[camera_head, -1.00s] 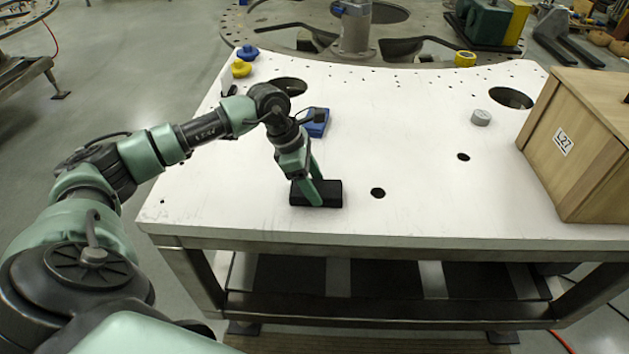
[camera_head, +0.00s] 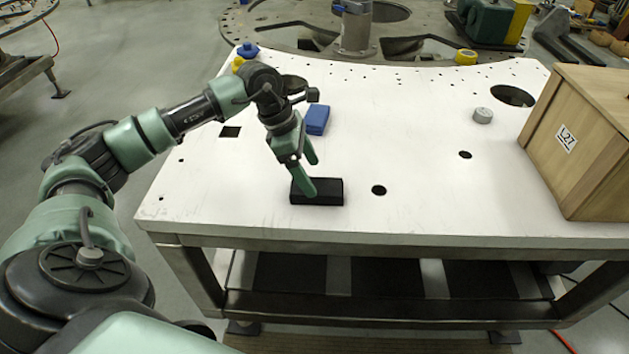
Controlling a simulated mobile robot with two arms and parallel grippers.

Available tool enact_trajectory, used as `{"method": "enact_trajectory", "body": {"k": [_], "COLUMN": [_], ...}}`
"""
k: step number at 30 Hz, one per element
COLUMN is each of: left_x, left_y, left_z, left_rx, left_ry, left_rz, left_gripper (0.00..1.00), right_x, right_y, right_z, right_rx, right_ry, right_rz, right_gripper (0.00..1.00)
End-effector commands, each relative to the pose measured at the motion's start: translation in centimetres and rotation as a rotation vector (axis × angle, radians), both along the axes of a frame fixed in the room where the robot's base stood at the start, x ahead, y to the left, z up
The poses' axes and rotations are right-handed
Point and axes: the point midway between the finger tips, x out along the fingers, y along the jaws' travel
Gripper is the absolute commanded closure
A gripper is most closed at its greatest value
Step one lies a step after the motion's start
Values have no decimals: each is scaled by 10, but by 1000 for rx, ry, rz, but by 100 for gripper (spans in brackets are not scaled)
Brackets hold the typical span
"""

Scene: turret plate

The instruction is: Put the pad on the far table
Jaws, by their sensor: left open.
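A black rectangular block (camera_head: 325,192), which looks like the pad, lies flat on the white table (camera_head: 420,200) near its front edge. My left gripper (camera_head: 310,176) is open at the block's left end. One finger overlaps the block's left part in the picture and the other is above its back edge. I cannot tell whether a finger touches it. My right gripper is not in view. Behind the white table is a round metal plate table (camera_head: 285,38). Another metal table (camera_head: 25,72) stands at the far left; I cannot tell which is the far table.
A blue box (camera_head: 317,119) lies behind the gripper. A wooden crate (camera_head: 585,150) marked L27 stands at the right. A grey round piece (camera_head: 482,116), a yellow tape roll (camera_head: 466,57) and a blue knob (camera_head: 248,50) sit farther back. The table's middle is clear apart from holes.

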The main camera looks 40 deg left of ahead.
Motion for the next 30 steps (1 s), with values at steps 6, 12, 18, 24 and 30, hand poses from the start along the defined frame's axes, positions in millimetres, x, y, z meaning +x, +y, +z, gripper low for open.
{"method": "enact_trajectory", "body": {"k": [6,12,18,24,30], "left_x": [-9,-15,-17,-17,-17], "left_y": [17,25,28,28,28], "left_z": [43,70,78,78,78], "left_rx": [1,-1,-1,0,0], "left_ry": [-5,-2,0,0,0], "left_rz": [2,2,1,1,1], "left_gripper": [19,19,19,19,19], "right_x": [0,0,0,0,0], "right_y": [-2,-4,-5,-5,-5], "right_z": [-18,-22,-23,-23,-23], "right_rx": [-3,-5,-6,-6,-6], "right_ry": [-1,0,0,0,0], "right_rz": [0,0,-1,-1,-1], "right_gripper": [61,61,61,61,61]}}
